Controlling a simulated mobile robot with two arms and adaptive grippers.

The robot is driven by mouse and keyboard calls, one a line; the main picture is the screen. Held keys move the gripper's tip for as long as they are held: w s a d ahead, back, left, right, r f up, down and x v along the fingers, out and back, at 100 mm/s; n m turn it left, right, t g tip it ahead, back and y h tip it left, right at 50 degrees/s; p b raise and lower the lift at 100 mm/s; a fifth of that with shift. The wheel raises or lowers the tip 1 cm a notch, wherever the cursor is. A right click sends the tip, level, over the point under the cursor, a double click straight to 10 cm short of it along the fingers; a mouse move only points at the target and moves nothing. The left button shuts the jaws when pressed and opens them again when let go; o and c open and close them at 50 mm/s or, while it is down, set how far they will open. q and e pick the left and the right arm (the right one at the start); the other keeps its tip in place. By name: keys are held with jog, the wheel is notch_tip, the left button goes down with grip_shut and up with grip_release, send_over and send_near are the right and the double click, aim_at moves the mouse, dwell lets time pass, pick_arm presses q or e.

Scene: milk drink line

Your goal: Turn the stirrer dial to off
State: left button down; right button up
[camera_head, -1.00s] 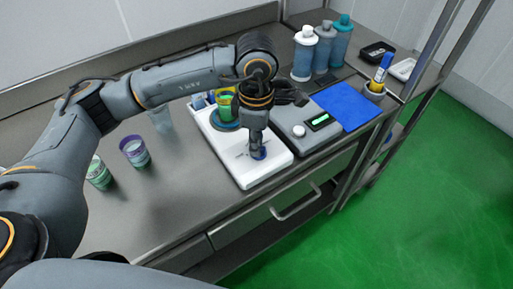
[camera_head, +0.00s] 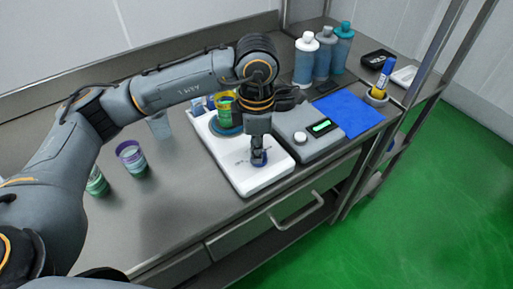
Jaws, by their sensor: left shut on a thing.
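The stirrer is a white flat unit (camera_head: 262,181) on the steel bench, with a round blue plate at its back. Its blue dial (camera_head: 261,158) is at the front part of the top. My left gripper (camera_head: 257,157) points down over the dial and is shut on it, hiding much of it. A green and yellow cup (camera_head: 224,112) stands on the stirrer's plate, partly behind my arm. The dial's marking is too small to read. My right gripper is not in view.
A grey scale (camera_head: 328,146) with a lit green display and white knob stands right of the stirrer. A purple-rimmed cup (camera_head: 131,157) and a clear cup (camera_head: 159,125) stand left.

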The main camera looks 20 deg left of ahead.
pick_arm(q)
jog(key=c, duration=1.4)
grip_release()
notch_tip(320, 180, up, 12)
jog(key=shift+r, duration=0.1)
